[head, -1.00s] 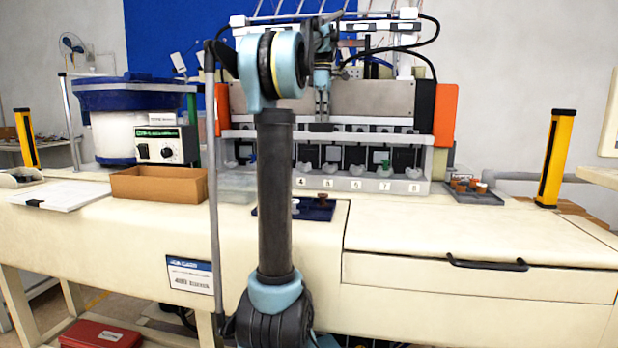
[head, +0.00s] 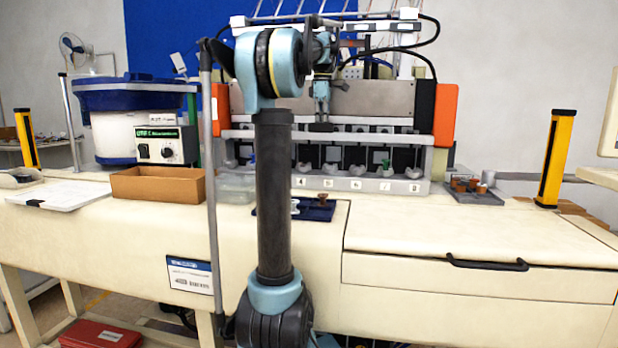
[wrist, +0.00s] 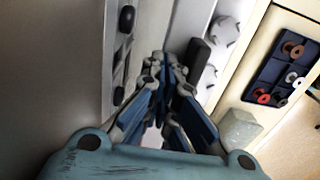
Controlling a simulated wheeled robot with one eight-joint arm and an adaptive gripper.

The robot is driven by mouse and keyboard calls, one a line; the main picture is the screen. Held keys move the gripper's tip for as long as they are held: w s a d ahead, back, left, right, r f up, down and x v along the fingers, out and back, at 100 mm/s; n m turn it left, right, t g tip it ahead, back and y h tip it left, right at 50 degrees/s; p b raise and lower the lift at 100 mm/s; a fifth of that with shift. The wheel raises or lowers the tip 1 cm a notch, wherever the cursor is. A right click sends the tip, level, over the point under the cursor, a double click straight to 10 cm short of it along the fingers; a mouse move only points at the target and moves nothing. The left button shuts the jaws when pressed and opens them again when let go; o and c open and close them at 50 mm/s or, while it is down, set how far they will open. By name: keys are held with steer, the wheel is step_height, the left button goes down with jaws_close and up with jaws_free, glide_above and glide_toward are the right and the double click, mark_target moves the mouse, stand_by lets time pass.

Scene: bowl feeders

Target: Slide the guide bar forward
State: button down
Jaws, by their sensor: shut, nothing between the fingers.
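A pale horizontal bar (head: 390,139) with dark blocks along it runs across the front of the machine, above the row of numbered bays; I take it to be the guide bar. My gripper (head: 321,121) is in front of the machine's grey panel, at the height of this bar. In the wrist view my gripper (wrist: 165,62) is shut, with its fingertips together and nothing between them. A dark block (wrist: 198,53) is just right of the fingertips, and a pale strip with black knobs (wrist: 126,18) is to their left. I cannot tell whether the fingertips touch the bar.
Below the bar, the bays hold pale cups. A dark blue tray (head: 318,214) with small round parts lies in front. A cardboard box (head: 158,186) and a bowl feeder (head: 112,140) are left. A grey tray with brown cups (head: 482,196) is right.

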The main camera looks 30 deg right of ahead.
steer(key=shift+s+a+f, duration=0.1)
steer(key=shift+s, duration=0.05)
steer(key=s+a, duration=0.5)
steer(key=s, duration=0.1)
steer(key=shift+s, duration=0.3)
stand_by(1.6)
steer(key=shift+w+d, duration=0.25)
steer(key=shift+w, duration=0.05)
step_height(320, 180, up, 9)
stand_by(1.1)
stand_by(0.4)
